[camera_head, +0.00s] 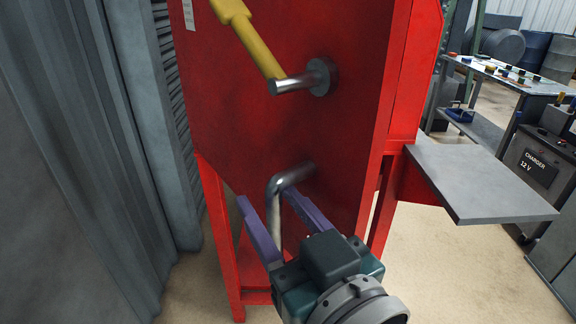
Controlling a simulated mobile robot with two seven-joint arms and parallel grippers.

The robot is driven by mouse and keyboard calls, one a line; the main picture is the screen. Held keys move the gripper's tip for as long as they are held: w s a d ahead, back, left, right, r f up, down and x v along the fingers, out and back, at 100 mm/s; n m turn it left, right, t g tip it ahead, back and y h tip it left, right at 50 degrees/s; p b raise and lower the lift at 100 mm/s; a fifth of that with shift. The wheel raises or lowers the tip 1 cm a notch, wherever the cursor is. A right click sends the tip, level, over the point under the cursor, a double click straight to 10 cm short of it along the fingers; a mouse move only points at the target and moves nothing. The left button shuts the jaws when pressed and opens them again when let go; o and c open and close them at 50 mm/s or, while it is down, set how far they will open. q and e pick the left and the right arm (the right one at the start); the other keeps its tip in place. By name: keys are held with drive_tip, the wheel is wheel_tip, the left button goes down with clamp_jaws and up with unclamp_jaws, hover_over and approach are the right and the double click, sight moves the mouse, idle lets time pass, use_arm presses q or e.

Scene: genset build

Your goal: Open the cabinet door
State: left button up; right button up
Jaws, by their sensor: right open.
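The red cabinet door (240,130) faces me in the middle of the view, and looks closed. A bent metal handle (275,205) sticks out from its lower part. My right gripper (265,200) comes from the bottom right, with its two purple fingers open on either side of the handle's downward bar. I cannot tell whether either finger touches the bar. Higher up, a yellow lever (252,38) rests at a slant by a round metal peg (300,83) on the door. My left gripper is out of view.
A grey corrugated wall (85,130) stands close on the left. A grey shelf (480,183) juts out from the cabinet's right side. Farther right are a workbench (510,78) with small parts and a 12 V charger (538,165). Bare floor shows below.

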drive_tip(key=v, duration=1)
